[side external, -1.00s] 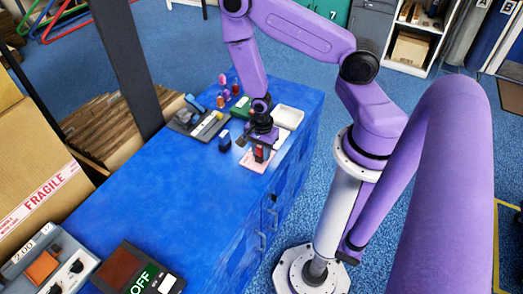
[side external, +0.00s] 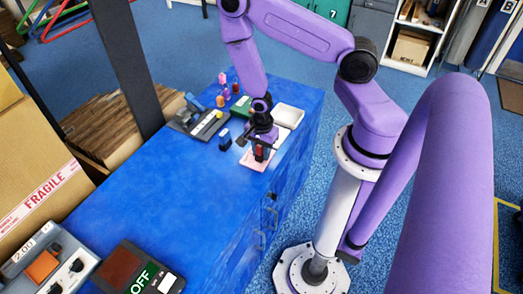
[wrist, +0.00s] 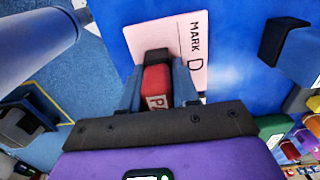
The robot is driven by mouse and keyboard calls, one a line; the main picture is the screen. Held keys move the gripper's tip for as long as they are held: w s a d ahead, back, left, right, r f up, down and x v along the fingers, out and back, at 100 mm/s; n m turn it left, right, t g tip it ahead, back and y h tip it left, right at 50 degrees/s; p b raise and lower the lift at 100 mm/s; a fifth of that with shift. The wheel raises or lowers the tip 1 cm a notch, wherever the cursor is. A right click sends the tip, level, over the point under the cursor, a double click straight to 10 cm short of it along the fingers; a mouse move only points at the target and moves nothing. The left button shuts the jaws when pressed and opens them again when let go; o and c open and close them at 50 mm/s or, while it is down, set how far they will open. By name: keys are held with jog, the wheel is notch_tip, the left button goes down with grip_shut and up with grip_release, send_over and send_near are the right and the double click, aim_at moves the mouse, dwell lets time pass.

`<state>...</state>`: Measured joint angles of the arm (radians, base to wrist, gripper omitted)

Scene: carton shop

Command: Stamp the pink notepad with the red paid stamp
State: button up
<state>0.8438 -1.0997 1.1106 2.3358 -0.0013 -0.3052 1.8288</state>
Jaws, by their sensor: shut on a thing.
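The pink notepad (side external: 249,163) lies flat on the blue bench near its right edge. In the wrist view the notepad (wrist: 190,27) shows the words "MARK" and "D". My gripper (side external: 262,149) is above the notepad, pointing down. In the wrist view my gripper (wrist: 157,84) is shut on the red stamp (wrist: 156,82), whose red body shows the letters "PA". The stamp (side external: 259,154) is upright over the notepad. I cannot tell whether its base touches the paper. The notepad is partly hidden by the stamp and fingers.
A small dark blue block (side external: 225,140) stands left of the notepad. A grey tray (side external: 187,119), coloured stamps (side external: 222,91), a green item (side external: 240,104) and a white tray (side external: 289,116) are behind. The bench's middle is clear.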

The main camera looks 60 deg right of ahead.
jog(key=shift+r, duration=3.5)
jog(key=shift+r, duration=0.1)
